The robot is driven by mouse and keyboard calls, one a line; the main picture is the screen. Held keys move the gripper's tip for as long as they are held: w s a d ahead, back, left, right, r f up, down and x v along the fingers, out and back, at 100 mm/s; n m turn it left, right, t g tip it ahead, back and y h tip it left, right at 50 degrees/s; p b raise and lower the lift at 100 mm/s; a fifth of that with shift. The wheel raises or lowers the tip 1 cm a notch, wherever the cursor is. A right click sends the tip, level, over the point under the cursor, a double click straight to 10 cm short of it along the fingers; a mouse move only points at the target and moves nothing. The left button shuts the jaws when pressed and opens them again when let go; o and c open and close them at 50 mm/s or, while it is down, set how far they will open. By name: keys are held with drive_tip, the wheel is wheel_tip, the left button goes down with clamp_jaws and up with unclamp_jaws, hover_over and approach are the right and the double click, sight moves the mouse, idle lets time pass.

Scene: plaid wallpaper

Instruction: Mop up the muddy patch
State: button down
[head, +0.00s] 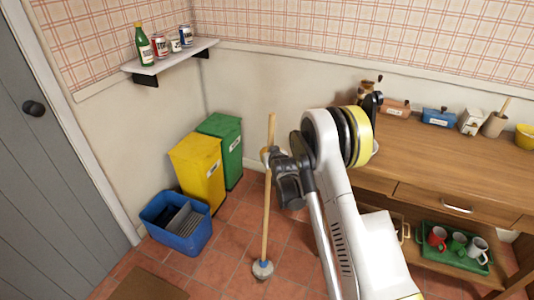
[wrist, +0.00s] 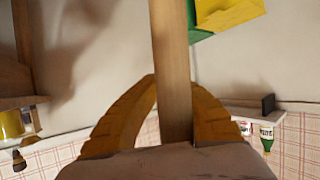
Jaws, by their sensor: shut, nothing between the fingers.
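A mop with a long wooden handle (head: 265,215) stands nearly upright on the tiled floor, its small grey head (head: 263,269) down. My gripper (head: 268,154) is at the upper part of the handle in the head view. In the wrist view the handle (wrist: 170,60) runs across the middle, overlapping my yellow gripper fingers (wrist: 172,88). The fingers are shut with nothing gripped between them; the handle hides their tips, so contact is unclear. A blue bucket (head: 160,238) with a grey insert (head: 181,222) stands left of the mop. I see no clear muddy patch.
Yellow (head: 195,175) and green (head: 222,145) bins stand behind the bucket. A brown mat (head: 148,285) lies at the front left. A wooden counter (head: 430,160) with a lower shelf holding a green tray (head: 440,262) of mugs fills the right.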

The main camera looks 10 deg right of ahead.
drive_tip(key=w+d, duration=0.4)
drive_tip(key=w, duration=0.1)
drive_tip(key=shift+w, duration=0.25)
idle(0.4)
drive_tip(key=shift+r+p, duration=1.4)
drive_tip(key=shift+r, duration=1.5)
wheel_tip(320, 180, up, 3)
drive_tip(key=shift+p, duration=0.55)
drive_tip(key=shift+s, duration=0.1)
